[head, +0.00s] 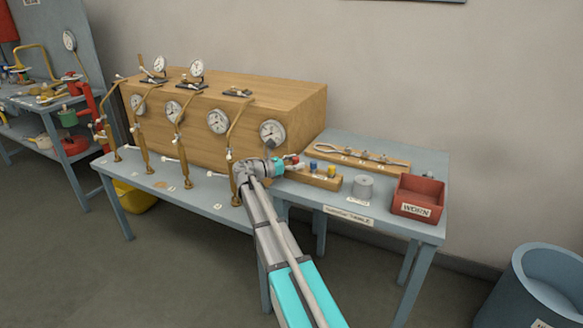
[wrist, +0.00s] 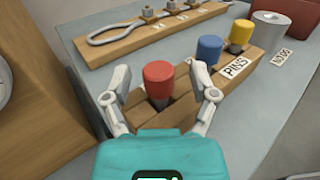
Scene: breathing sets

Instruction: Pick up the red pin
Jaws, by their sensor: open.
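The red pin (wrist: 159,82) stands upright at the near end of a wooden block labelled PINS (wrist: 186,115) in the wrist view. My gripper (wrist: 163,96) is open, with one finger on each side of the red pin; I cannot tell whether either finger touches it. In the head view my gripper (head: 286,165) is at the left end of the pin block (head: 321,181), and the red pin (head: 295,160) shows small beside it. A blue pin (wrist: 209,50) and a yellow pin (wrist: 241,34) stand farther along the same block.
A wooden rack with metal fittings (wrist: 100,51) lies behind the block. A grey cylinder (head: 363,187) and a red WORN bin (head: 418,197) stand to the right. A large wooden box with gauges (head: 220,105) stands left of the block. Bare tabletop (head: 392,150) shows at the back right.

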